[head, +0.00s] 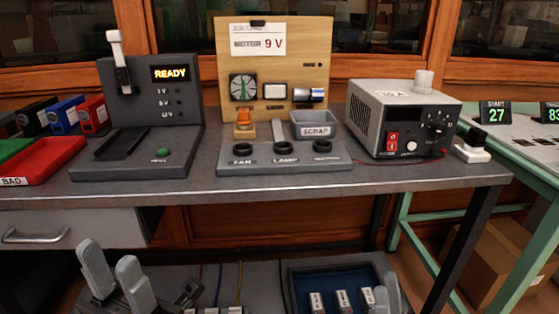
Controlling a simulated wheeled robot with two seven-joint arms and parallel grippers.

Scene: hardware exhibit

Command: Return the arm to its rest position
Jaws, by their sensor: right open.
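My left gripper (114,272) shows at the bottom left of the head view, below the workbench front edge. Its two grey fingers point up and stand apart, with nothing between them. My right gripper (386,295) shows only in part at the bottom edge, right of centre, in front of the right side of a blue-lined tray (300,279). It is open, and I see nothing held in it. Most of both arms is out of view.
The grey workbench (200,190) carries a READY tester (150,110), a wooden board (274,70), a fan-and-lamp panel (285,160), a scrap bin (315,124) and a power supply (400,120). Red tray (45,165) sits left. A green-framed table (520,150) stands right.

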